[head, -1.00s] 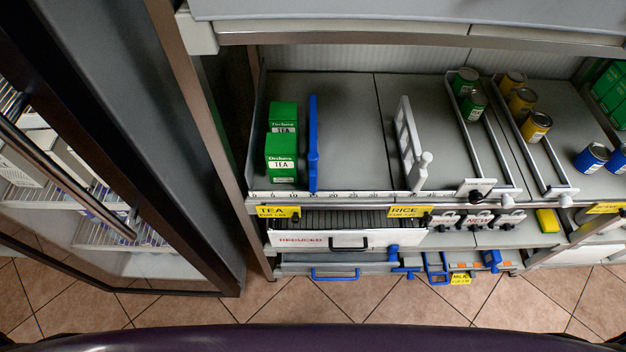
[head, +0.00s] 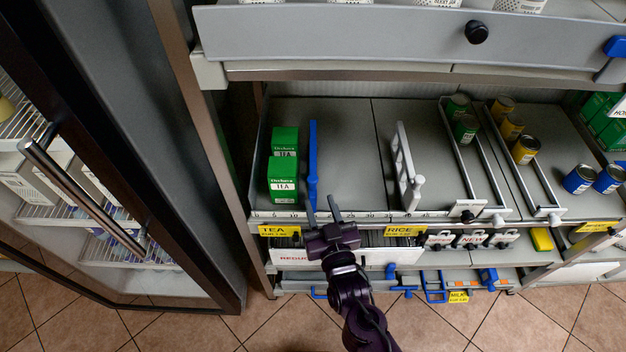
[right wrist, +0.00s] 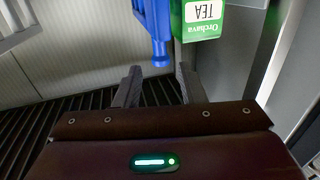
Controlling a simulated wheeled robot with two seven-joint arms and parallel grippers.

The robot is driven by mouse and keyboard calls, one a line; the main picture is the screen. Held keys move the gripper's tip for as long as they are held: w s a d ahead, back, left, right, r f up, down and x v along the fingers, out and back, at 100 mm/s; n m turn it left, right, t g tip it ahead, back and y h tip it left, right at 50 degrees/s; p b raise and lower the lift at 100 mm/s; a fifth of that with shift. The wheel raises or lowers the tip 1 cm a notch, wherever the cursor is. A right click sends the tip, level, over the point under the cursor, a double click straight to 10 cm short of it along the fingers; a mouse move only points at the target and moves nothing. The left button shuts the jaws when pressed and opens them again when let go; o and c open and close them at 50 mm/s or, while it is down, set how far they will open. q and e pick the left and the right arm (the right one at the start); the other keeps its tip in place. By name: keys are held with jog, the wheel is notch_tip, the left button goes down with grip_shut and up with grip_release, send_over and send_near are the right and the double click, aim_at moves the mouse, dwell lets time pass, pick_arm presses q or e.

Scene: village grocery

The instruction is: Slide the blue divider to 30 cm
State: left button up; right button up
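The blue divider (head: 313,165) stands upright on the grey shelf, just right of the green tea boxes (head: 284,182). Its front end is near the 15 mark of the white scale strip (head: 372,214); the 30 mark lies further right. My right gripper (head: 321,208) is open in front of the shelf edge, just below the divider's front end, and appears empty. In the right wrist view, which is turned upside down, the blue divider (right wrist: 155,30) ends just beyond the gap between the open fingers (right wrist: 158,86). I cannot see contact. My left gripper is not in view.
A white divider (head: 404,170) stands on the shelf to the right, with clear shelf between it and the blue one. Wire lanes with cans (head: 465,128) lie further right. An upper shelf front (head: 390,38) overhangs. A glass-door cabinet (head: 90,200) stands at the left.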

aim_at(314, 185)
jog(key=p+x, duration=0.1)
jog(key=x, duration=0.6)
jog(key=shift+w+a, duration=0.1)
jog(key=shift+w, duration=0.25)
grip_shut()
